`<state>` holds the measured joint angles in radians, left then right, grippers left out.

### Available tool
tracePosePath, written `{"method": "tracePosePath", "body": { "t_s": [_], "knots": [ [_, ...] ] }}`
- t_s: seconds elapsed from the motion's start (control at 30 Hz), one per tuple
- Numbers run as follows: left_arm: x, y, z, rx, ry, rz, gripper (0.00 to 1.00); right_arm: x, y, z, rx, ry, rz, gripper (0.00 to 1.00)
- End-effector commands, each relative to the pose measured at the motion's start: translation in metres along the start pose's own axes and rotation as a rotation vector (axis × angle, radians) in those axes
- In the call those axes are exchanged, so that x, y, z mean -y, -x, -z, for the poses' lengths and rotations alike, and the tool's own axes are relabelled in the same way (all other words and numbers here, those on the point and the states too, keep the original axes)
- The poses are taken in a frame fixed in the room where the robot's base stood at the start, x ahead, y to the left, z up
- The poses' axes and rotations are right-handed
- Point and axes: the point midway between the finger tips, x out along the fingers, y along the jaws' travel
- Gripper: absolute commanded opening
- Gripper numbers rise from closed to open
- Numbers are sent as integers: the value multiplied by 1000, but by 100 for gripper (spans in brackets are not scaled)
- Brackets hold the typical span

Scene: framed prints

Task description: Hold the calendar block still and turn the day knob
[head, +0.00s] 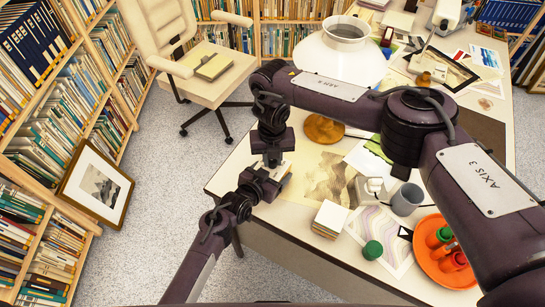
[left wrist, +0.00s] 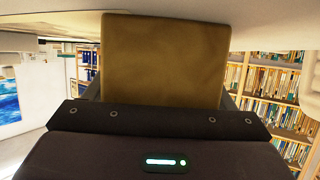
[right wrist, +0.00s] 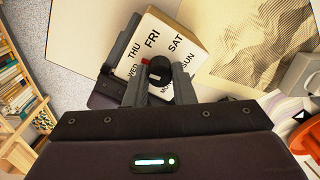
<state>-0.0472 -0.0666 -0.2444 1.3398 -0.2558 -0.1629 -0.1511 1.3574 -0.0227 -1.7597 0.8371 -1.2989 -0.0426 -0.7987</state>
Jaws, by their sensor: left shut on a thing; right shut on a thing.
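The calendar block (right wrist: 190,37) shows its white face with weekday names in the right wrist view. A round black knob (right wrist: 159,70) sits on that face, with a small red mark beside it on the THU and WED side. My right gripper (right wrist: 158,82) is shut on the knob, a finger on each side; MON and other lettering are partly hidden. My left gripper (left wrist: 160,98) is shut on the block's plain brown body, which fills the middle of the left wrist view. In the head view both arms meet at the table's left edge and largely cover the block.
On the table (head: 300,233) are a stack of pale square cards (head: 330,218), a green round object (head: 372,250), a grey mug (head: 407,199), an orange tray (head: 437,262) and a white lamp (head: 340,55). A framed print (head: 97,184) leans on the left bookshelf.

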Motion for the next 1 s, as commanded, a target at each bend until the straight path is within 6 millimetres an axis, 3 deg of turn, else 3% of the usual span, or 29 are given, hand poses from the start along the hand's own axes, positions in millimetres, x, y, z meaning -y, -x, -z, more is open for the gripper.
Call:
{"method": "tracePosePath", "body": {
  "t_s": [0.33,0.9,0.93,1.0],
  "knots": [
    [-2,0,-1,1,-1,-3,43,2,0,-2,3,-157,1,0],
    [-2,0,-1,2,-1,-4,43,2,1,-3,6,-189,2,0],
    [-2,0,-1,2,-1,-4,43,2,1,-3,6,-189,2,24],
    [-2,0,-1,2,-1,-4,43,2,1,-3,5,-188,2,33]
  ]
}}
